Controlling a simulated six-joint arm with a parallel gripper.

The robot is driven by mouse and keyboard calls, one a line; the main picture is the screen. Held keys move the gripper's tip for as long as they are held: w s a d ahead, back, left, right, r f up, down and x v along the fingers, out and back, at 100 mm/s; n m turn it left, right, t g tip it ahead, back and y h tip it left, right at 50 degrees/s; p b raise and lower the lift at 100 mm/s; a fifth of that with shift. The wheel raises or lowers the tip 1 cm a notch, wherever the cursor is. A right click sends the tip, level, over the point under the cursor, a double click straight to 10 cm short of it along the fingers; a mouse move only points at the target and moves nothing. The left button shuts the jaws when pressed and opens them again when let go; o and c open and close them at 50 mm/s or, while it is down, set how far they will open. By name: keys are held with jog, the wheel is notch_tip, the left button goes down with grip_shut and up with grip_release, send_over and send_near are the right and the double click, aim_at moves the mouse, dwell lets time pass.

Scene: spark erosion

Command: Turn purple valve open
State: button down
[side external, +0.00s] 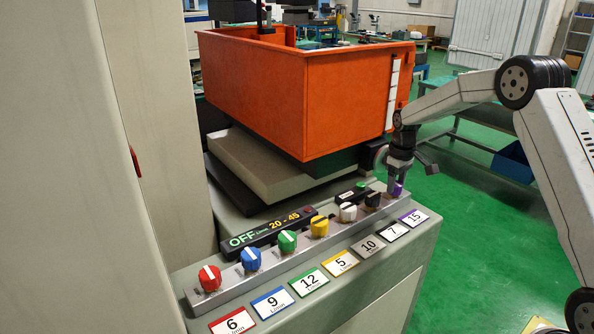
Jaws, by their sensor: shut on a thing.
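The purple valve (397,189) is the last knob at the right end of the row on the grey control panel (300,255). My gripper (398,180) points down at it from above and is shut on it. The fingers and wrist hide most of the knob, so its pointer cannot be seen. The label below the purple valve (414,217) has a purple edge and reads 15. A dark display (268,231) behind the knobs reads "OFF" and "20 - 45".
Red (209,278), blue (250,259), green (287,240), yellow (319,226), white (348,212) and black (373,200) knobs stand left of my gripper. An orange tank (310,95) rises close behind it. Green floor (490,240) lies open to the right.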

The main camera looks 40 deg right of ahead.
jog(key=shift+r+n, duration=0.1)
jog(key=shift+n, duration=0.4)
jog(key=shift+c, duration=0.4)
grip_release()
jog(key=shift+r, duration=3.85)
